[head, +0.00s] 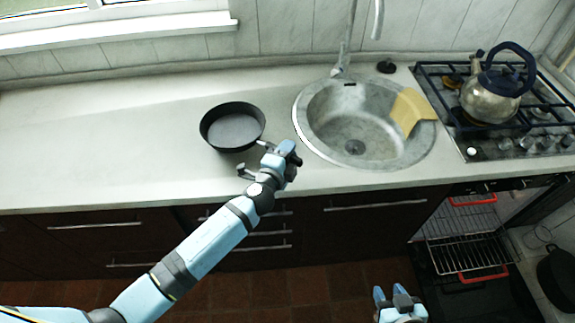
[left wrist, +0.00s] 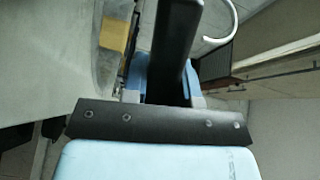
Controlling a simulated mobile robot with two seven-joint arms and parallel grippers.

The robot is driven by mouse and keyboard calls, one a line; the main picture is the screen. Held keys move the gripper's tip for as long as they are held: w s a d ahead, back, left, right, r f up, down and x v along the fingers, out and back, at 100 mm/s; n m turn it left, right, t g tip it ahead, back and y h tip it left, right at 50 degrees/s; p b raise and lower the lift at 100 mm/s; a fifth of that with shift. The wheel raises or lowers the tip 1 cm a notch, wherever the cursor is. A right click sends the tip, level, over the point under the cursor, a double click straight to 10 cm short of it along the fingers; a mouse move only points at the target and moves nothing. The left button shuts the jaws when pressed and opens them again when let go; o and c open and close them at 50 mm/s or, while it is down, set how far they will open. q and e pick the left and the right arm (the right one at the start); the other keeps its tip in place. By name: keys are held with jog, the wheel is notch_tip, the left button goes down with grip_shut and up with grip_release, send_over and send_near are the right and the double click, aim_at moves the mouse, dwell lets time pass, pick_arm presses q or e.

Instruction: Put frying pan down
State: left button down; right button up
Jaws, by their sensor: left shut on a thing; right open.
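The black frying pan (head: 233,129) is level and upright over the pale countertop (head: 100,140), left of the sink. I cannot tell whether its base touches the counter. My left gripper (head: 284,150) is at the pan's right side, by the counter's front edge, shut on the pan's handle. In the left wrist view the dark handle (left wrist: 178,45) runs up between the fingers; the pan's bowl is not clearly seen there. My right gripper (head: 393,294) is open and empty, low in front of the cabinets.
A round sink (head: 330,135) with a yellow cloth-like piece (head: 408,110) lies right of the pan. A kettle (head: 490,98) stands on the gas stove (head: 470,135). The oven below is open with racks (head: 465,235) showing. The counter left of the pan is clear.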

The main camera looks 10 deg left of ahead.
pick_arm(q)
jog(key=shift+f+b, duration=1.1)
jog(key=shift+f, duration=1.2)
jog(key=c, duration=1.3)
grip_release()
jog(key=shift+f, duration=0.15)
jog(key=shift+c, duration=0.2)
jog(key=o, duration=0.4)
jog(key=shift+o, duration=0.2)
jog(key=shift+r, duration=0.2)
